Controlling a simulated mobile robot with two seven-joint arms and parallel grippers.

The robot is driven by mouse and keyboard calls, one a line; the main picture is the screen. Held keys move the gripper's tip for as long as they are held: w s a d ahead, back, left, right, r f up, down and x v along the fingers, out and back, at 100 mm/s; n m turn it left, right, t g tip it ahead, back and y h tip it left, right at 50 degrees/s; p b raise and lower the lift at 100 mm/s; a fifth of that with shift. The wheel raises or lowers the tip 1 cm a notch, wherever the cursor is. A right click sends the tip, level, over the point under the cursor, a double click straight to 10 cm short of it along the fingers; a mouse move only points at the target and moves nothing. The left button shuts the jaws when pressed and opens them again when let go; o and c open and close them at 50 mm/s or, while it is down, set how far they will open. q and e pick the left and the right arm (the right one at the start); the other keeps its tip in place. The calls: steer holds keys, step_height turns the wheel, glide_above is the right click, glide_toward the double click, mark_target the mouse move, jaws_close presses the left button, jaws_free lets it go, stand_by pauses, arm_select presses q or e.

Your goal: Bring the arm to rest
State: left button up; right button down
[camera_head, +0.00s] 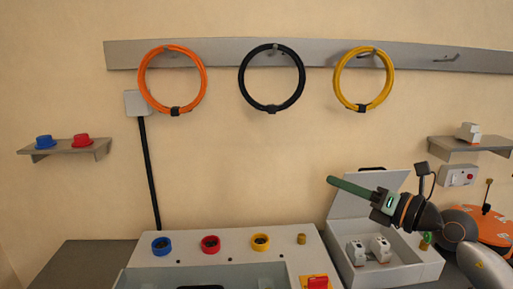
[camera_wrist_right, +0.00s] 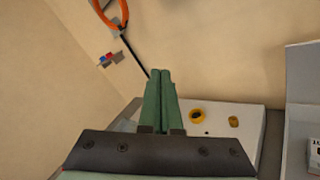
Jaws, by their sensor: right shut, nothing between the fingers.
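My right gripper (camera_head: 333,181) shows in the head view with its green fingers pointing left, raised in front of the open lid of a grey case. In the right wrist view its two green fingers (camera_wrist_right: 160,75) lie together with nothing between them. Its arm comes in from the lower right. It is apart from the wall, the case and the bench panel. My left gripper does not show in either view.
A light grey panel (camera_head: 140,256) with blue, red and yellow rings stands on the bench. The open case (camera_head: 405,272) holds white parts. Orange, black and yellow cable loops hang from a wall rail (camera_head: 220,55). Shelves stand left (camera_head: 65,148) and right. Wall space between is free.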

steer(key=s+a+r+m+t+y, duration=0.1)
steer(key=s+a+m+t+y, duration=0.1)
steer(key=s+m+t, duration=0.3)
steer(key=s+d+f+m+g+h, duration=0.1)
steer(key=s+d+f+m+h, duration=0.25)
steer(key=f+m+h, duration=0.45)
steer(key=s+d+f+m+g+h, duration=0.15)
steer(key=d+f+m+h, duration=0.25)
steer(key=f+m, duration=0.45)
steer(key=s+d+f+m+g+h, duration=0.1)
steer(key=s+d+f+m+h, duration=0.4)
steer(key=m, duration=0.6)
steer(key=s+a+f+m+g+y, duration=0.1)
steer(key=s+a+f+m+g, duration=0.15)
steer(key=s+f+g, duration=0.45)
steer(key=s+a+f+m+g+y, duration=0.15)
steer(key=s+a+f+g, duration=0.25)
steer(key=s+f, duration=0.75)
steer(key=w+a+f+t+y, duration=0.2)
steer(key=a+f+t, duration=0.2)
steer(key=f, duration=0.4)
steer(key=shift+w+a+f+n+t, duration=0.3)
steer(key=shift+w+f+n+t, duration=0.1)
steer(key=shift+t, duration=0.45)
